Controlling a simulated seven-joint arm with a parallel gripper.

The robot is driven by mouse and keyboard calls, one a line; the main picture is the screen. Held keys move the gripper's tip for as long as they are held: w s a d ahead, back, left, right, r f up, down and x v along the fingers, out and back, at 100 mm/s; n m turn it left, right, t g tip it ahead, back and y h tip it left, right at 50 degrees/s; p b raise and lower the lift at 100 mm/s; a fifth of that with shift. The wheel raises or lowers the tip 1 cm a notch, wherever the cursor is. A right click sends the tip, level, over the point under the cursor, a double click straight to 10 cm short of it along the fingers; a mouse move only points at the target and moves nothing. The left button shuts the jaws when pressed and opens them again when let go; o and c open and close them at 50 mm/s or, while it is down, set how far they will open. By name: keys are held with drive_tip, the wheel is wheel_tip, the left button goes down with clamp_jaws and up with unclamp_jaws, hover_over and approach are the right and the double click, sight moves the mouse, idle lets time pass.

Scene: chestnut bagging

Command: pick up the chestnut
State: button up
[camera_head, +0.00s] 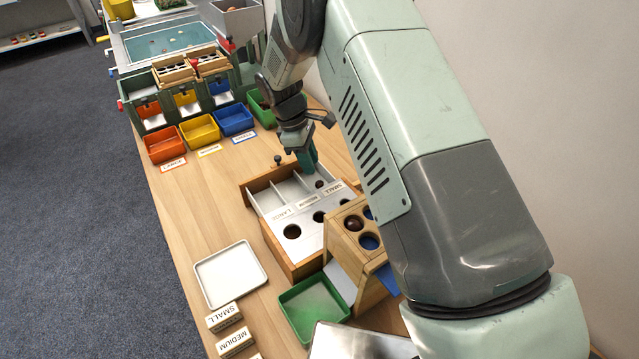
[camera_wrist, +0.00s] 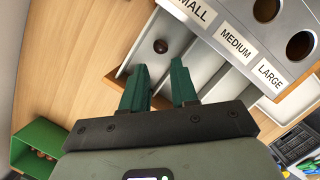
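A small dark brown chestnut (camera_wrist: 161,46) lies in the lane by the SMALL label of the grey sorting tray (camera_wrist: 238,88). In the head view the chestnut (camera_head: 319,184) shows as a dark spot just below my fingers. My gripper (camera_wrist: 160,66) has two green fingers, spread apart with nothing between them. In the wrist view the chestnut shows just beyond the fingertips, roughly centred on the gap. In the head view my gripper (camera_head: 309,168) points down over the tray's far right end; how high it is above the chestnut I cannot tell.
Lane dividers and the wooden tray wall (camera_head: 278,178) stand close to my fingers. A wooden rack (camera_head: 345,262) with round holes is at the near right. A white tray (camera_head: 230,273), a green tray (camera_head: 314,307) and coloured bins (camera_head: 199,131) stand around. The table left of the sorting tray is clear.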

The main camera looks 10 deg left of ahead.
sight(318, 182)
drive_tip(key=x, duration=0.6)
drive_tip(key=shift+s+f, duration=0.1)
drive_tip(key=shift+f, duration=0.2)
drive_tip(key=shift+c, duration=0.2)
drive_tip(key=c, duration=0.4)
drive_tip(key=shift+r, duration=0.2)
